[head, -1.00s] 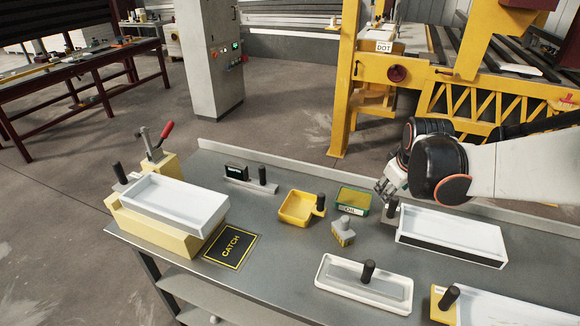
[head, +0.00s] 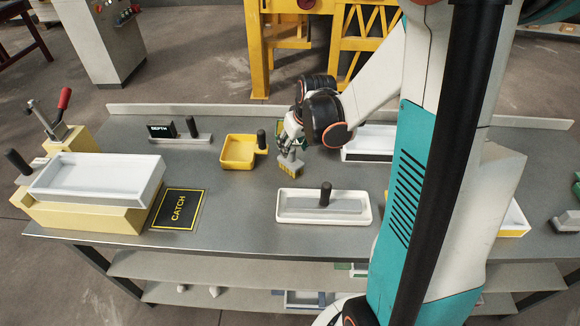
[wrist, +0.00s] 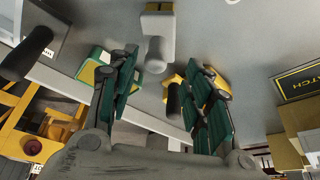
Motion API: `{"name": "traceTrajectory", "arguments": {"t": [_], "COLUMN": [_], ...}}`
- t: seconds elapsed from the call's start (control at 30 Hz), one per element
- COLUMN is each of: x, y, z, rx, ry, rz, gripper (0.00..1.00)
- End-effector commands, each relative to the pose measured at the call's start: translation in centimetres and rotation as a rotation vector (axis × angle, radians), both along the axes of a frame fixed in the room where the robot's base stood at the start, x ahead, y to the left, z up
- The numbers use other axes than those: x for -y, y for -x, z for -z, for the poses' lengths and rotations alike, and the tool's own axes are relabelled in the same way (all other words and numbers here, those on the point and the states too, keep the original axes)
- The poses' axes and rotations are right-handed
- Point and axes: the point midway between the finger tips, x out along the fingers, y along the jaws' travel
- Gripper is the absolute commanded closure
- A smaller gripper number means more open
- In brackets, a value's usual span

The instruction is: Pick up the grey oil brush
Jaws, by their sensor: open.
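My gripper (head: 291,146) hangs close over the brush. In the wrist view its two green-padded fingers (wrist: 163,60) are spread wide with nothing held between them. Whether a finger touches the brush I cannot tell.
A yellow scoop (head: 238,153) with a black handle lies left of the brush. A green-rimmed oil tray (wrist: 92,66) is mostly hidden behind my gripper in the head view. A white tray with a black-handled float (head: 325,207) lies in front. The black CATCH mat (head: 180,209) is further left.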

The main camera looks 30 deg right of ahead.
Motion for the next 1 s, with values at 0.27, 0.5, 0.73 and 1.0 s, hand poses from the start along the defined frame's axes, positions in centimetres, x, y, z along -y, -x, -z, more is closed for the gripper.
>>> {"name": "traceTrajectory", "arguments": {"t": [0.27,0.5,0.73,1.0], "x": [0.3,0.6,0.6,0.6], "y": [-1.0,-2.5,-2.6,-2.6], "z": [1.8,4.6,4.7,4.7], "rx": [0.000,0.000,0.000,0.000], "ry": [0.000,0.000,0.000,0.000], "rz": [-0.001,-0.001,-0.001,-0.001], "gripper": [0.54,0.54,0.54,1.00]}}
